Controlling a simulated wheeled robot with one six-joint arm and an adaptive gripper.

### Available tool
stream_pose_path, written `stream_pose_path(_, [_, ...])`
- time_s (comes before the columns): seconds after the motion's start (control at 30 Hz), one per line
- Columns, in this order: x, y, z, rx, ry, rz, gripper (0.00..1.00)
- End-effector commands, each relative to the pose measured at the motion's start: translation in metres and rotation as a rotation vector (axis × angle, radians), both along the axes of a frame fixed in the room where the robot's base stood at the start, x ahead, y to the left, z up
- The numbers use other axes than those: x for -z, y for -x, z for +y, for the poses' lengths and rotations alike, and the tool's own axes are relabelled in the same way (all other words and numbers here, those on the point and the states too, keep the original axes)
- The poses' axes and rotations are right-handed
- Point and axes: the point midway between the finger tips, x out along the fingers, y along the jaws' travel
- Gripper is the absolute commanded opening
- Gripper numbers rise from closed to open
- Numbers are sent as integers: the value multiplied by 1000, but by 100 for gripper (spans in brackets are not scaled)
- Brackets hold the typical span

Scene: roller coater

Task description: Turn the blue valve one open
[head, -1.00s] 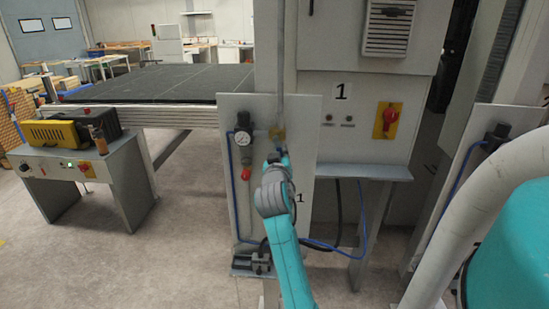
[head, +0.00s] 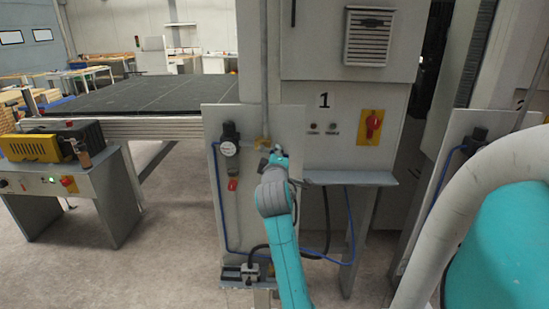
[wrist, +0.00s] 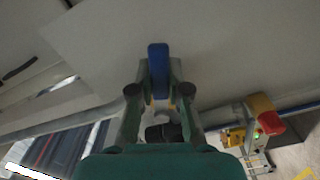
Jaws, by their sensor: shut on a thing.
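The blue valve handle (wrist: 158,62) stands upright in the wrist view, between the two fingers of my gripper (wrist: 160,92). The fingers are shut on its lower part, and its upper end sticks out beyond them. In the head view my gripper (head: 276,156) is at the light grey panel (head: 285,225), just below and right of a yellow fitting (head: 263,143) on a vertical pipe. The handle is mostly hidden there by my gripper and wrist.
A pressure gauge (head: 228,148) and a red part (head: 233,184) sit left of my gripper on the panel. A grey ledge (head: 350,178) and a cabinet with a red rotary switch (head: 373,122) are to the right. A blue hose (head: 217,205) runs down the panel.

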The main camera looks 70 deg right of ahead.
Motion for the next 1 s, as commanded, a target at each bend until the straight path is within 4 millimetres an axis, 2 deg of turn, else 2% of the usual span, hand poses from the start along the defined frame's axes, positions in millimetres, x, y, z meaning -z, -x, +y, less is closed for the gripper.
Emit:
stream_pose_path(0.2, [-8,2,0,-2,65,152,0])
stream_pose_path(0.5, [-15,2,-1,-2,119,287,0])
stream_pose_path(1.0, [-16,2,-1,-2,138,332,0])
